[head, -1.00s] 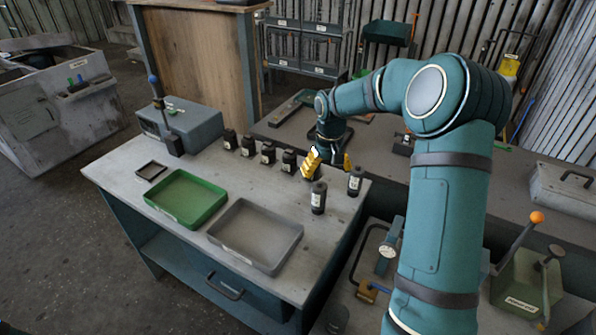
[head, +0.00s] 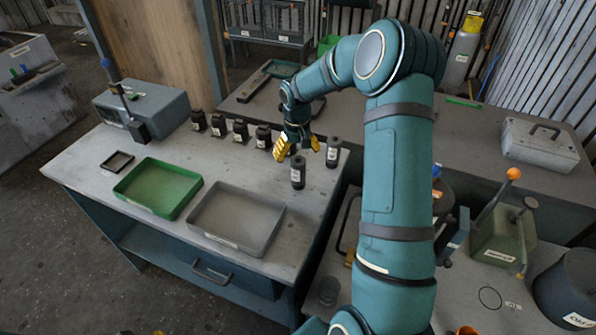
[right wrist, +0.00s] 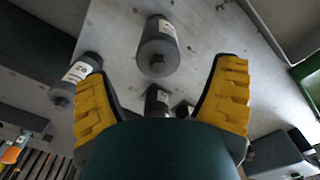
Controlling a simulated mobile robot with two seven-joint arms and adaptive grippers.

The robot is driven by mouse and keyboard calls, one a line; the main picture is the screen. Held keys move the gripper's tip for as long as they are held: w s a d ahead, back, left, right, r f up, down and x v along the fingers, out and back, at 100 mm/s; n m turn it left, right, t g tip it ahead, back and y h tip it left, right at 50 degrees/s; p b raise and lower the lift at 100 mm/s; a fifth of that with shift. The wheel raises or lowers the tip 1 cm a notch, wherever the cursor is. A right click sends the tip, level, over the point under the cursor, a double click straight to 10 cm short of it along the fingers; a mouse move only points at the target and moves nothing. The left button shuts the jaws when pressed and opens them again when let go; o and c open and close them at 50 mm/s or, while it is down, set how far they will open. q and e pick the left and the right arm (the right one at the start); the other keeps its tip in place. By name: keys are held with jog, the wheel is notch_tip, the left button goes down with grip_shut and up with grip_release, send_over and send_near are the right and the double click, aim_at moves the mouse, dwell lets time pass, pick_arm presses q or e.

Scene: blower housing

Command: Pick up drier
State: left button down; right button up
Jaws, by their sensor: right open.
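Several dark cylindrical canisters with pale labels stand on the grey workbench; I cannot read which is the drier. One canister (head: 298,172) stands just in front of my right gripper (head: 298,147), and another canister (head: 333,152) stands to its right. The right gripper points down, open and empty, its yellow fingers apart. In the right wrist view, one canister (right wrist: 158,45) shows between and beyond the open fingers (right wrist: 162,72); another canister (right wrist: 75,80) is beside the left finger. Small yellow bits at the head view's bottom edge may be my left gripper's fingertips.
A row of canisters (head: 240,130) runs left of the right gripper. A green tray (head: 187,206) and a grey tray (head: 262,245) lie at the bench front. A grey-blue box (head: 165,98) with a lever stands at the left. My right arm crosses the right side.

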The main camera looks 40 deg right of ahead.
aim_at(298, 172)
notch_tip(298, 172, down, 5)
jog(key=shift+s+f, duration=0.1)
jog(key=shift+s, duration=0.05)
jog(key=shift+c, duration=0.4)
jog(key=c, duration=1.3)
